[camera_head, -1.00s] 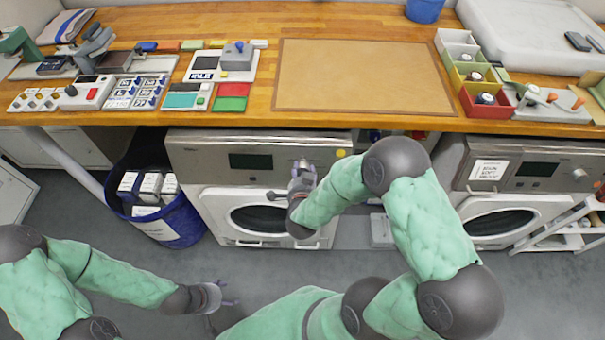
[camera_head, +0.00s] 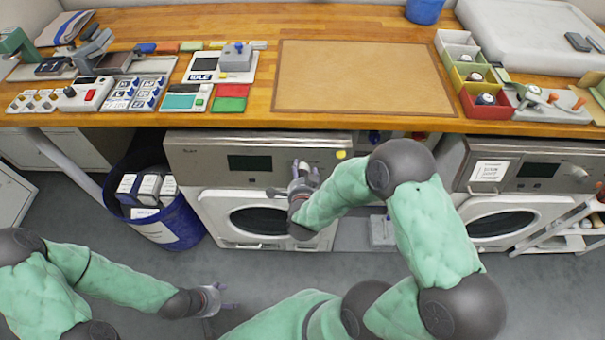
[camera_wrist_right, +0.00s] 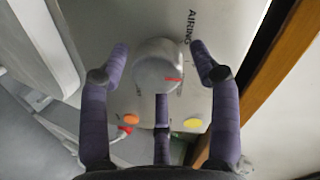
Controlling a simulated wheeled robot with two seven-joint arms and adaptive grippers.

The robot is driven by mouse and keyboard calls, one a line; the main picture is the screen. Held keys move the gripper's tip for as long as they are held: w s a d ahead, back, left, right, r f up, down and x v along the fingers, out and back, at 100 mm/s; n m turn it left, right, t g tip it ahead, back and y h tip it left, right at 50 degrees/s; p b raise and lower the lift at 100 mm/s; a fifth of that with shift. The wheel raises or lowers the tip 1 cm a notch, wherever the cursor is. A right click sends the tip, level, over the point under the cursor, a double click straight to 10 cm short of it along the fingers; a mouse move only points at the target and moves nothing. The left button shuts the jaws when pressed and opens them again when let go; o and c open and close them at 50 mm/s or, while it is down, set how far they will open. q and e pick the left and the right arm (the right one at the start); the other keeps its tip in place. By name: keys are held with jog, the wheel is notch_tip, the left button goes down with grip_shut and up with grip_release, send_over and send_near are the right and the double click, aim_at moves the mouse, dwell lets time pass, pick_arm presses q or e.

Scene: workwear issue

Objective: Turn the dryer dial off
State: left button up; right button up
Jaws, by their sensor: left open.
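The left-hand dryer (camera_head: 190,152) stands under the counter, with a dark display and a round door. Its round grey dial (camera_wrist_right: 158,62) shows in the right wrist view, with a red mark on its right side and the word AIRING printed above right. My right gripper (camera_head: 304,168) is at the dryer's panel; in the wrist view its purple fingers (camera_wrist_right: 159,55) are spread either side of the dial, with visible gaps. A third finger is below the dial. In the head view the gripper hides most of the dial. My left gripper (camera_head: 228,297) is open and empty above the floor.
An orange button (camera_wrist_right: 131,119) and a yellow button (camera_wrist_right: 193,125) are near the dial. A second dryer (camera_head: 555,150) stands at right. A blue bin (camera_head: 188,222) with white boxes is left of the first dryer. The wooden counter edge (camera_head: 330,121) overhangs the panel.

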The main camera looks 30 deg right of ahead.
jog(key=shift+s+a, duration=0.1)
jog(key=v, duration=1.2)
dwell(0.7)
